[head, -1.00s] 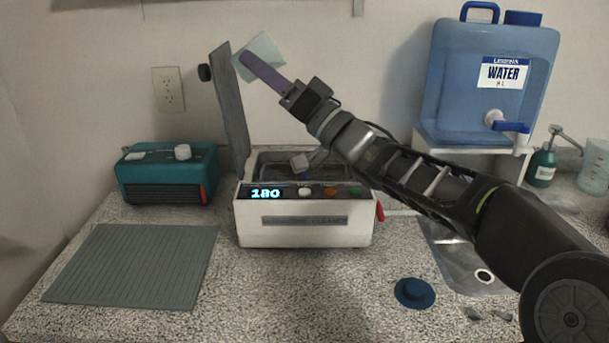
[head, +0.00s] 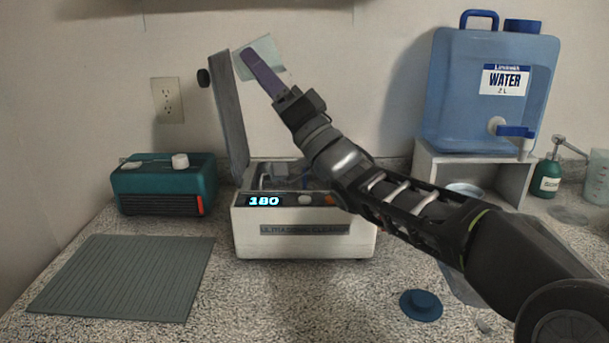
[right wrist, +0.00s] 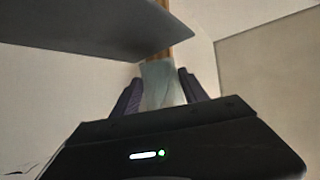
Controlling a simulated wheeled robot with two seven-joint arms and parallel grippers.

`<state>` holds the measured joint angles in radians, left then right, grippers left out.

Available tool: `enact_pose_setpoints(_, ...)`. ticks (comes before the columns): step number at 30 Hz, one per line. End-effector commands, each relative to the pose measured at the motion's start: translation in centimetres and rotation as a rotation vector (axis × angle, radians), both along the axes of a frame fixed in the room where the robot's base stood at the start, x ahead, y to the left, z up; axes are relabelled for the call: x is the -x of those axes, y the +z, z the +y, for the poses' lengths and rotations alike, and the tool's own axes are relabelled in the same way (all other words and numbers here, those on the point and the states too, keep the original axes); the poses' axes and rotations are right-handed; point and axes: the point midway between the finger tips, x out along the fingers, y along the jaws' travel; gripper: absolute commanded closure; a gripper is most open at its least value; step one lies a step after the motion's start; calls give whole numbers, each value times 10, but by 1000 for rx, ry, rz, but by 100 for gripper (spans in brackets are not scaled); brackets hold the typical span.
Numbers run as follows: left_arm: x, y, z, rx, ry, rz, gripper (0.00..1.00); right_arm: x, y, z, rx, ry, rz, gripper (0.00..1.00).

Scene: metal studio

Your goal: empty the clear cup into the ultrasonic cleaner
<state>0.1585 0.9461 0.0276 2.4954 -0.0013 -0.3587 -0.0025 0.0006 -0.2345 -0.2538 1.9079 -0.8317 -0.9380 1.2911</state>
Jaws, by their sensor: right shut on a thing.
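The clear cup (head: 270,48) is held tilted, high above the open ultrasonic cleaner (head: 305,240). My right gripper (head: 254,62) is shut on it, with purple fingers on its side. In the right wrist view the cup (right wrist: 161,86) sits between the two fingers (right wrist: 160,90). I cannot tell whether anything is inside the cup. The cleaner's lid (head: 229,115) stands up at its left, close to the cup. My right forearm hides part of the tank and front panel; the display reads 180. My left gripper is not in view.
A teal device (head: 165,185) stands at the left behind a grey ribbed mat (head: 122,278). A blue water tank (head: 490,95) sits on a white stand at the right. A blue cap (head: 421,305) lies in front. A green pump bottle (head: 548,172) stands at the far right.

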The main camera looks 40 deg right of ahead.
Motion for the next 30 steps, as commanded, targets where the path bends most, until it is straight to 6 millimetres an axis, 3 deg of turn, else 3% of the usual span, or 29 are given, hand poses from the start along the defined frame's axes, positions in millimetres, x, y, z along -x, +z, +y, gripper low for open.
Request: enact_pose_setpoints(30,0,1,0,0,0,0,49,1,17,0,-103,1,-65,91)
